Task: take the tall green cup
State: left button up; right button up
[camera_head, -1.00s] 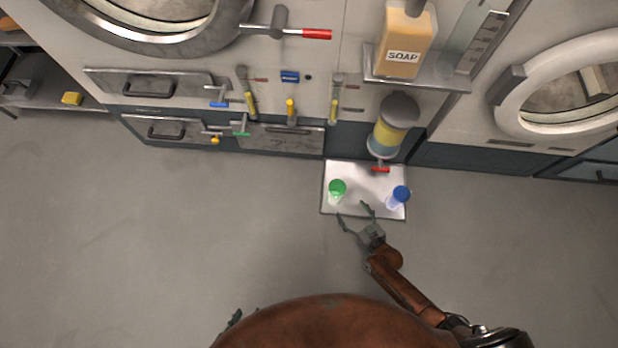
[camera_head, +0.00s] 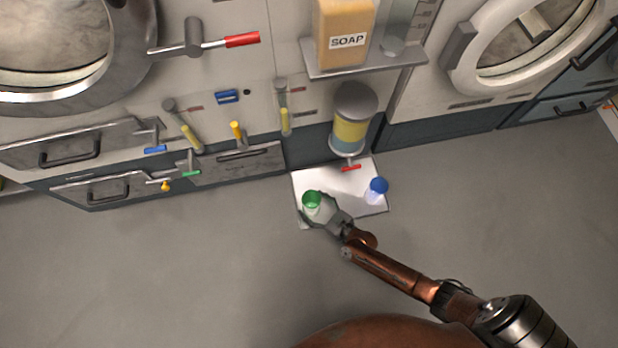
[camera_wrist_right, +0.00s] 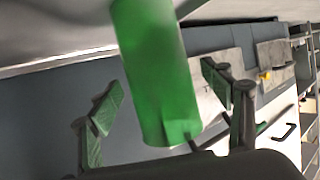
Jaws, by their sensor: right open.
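The green cup (camera_head: 312,201) stands on a white board (camera_head: 343,180) in the head view. My right gripper (camera_head: 318,213) is at the cup, coming from the front right. In the right wrist view the green cup (camera_wrist_right: 158,75) fills the middle, between the two open fingers of my right gripper (camera_wrist_right: 165,110). A gap shows between the cup and each finger, so I see no grip on it. The cup's far end runs out of the top of the wrist view. My left gripper is not in view.
A blue-topped cup (camera_head: 377,190) stands on the same board, to the right. A dispenser (camera_head: 352,120) with a red-handled tap (camera_head: 349,168) is just behind the board. A soap bottle (camera_head: 344,32) is on a shelf above. The grey floor (camera_head: 190,270) is clear in front.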

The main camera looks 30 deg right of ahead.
jog(key=shift+w+a+f, duration=0.1)
jog(key=shift+w+a, duration=0.05)
jog(key=shift+w, duration=0.25)
jog(key=shift+c, duration=0.4)
jog(key=c, duration=1.1)
jog(key=shift+c, duration=0.8)
